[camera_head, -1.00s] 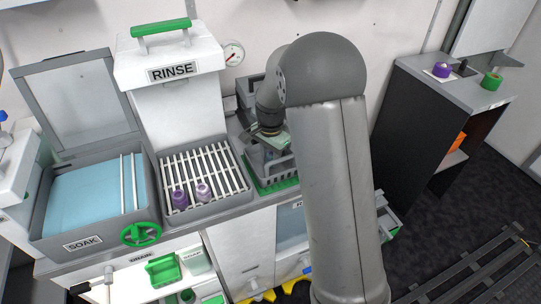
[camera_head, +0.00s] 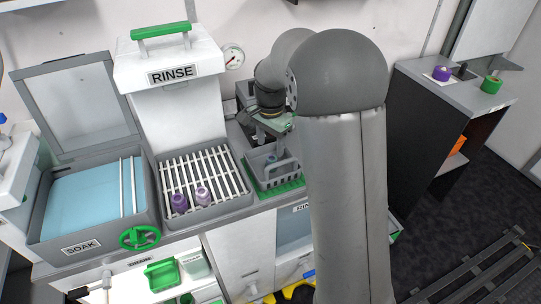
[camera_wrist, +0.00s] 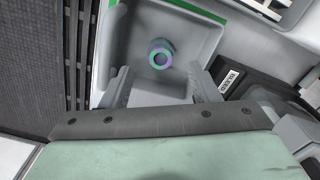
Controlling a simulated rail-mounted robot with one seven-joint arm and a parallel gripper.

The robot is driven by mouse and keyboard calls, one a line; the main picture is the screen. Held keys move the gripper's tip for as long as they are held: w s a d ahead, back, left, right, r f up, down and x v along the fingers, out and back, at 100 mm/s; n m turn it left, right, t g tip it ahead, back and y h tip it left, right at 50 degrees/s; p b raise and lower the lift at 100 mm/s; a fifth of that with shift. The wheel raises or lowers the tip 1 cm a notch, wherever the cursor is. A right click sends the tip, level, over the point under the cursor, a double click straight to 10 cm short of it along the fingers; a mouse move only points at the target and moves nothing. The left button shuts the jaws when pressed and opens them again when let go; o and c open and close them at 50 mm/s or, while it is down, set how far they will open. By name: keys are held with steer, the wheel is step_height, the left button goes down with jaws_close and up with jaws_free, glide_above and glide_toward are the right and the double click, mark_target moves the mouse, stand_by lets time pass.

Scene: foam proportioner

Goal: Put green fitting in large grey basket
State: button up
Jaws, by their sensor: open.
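The grey basket (camera_head: 262,182) stands on a green-edged base right of the rinse rack, and its pale inside (camera_wrist: 135,70) fills the top of the wrist view. A small ring-shaped fitting (camera_wrist: 160,54), teal-green outside and bluish-purple within, lies on the basket floor. It shows as a small bluish shape in the head view (camera_head: 270,159). My gripper (camera_head: 272,140) is above the basket, its fingers (camera_wrist: 162,92) apart with nothing between them. The fitting lies beyond the fingertips. A separate green fitting (camera_head: 491,84) sits on the grey counter at far right.
Two purple fittings (camera_head: 190,199) stand on the white-barred rinse rack (camera_head: 205,170). The soak tank (camera_head: 90,200) is at left with its lid up. A purple fitting (camera_head: 441,74) sits on the right counter (camera_head: 460,92). A labelled dark box (camera_wrist: 240,82) is beside the basket.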

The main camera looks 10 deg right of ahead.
mark_target(271, 160)
step_height(271, 160, up, 5)
steer(key=s+r+n, duration=0.1)
steer(key=s+n, duration=0.5)
steer(key=s, duration=0.9)
steer(key=s+f+n, duration=0.4)
steer(key=s+n, duration=0.1)
steer(key=s, duration=0.9)
steer(key=shift+a+n, duration=0.15)
steer(key=shift+n, duration=0.15)
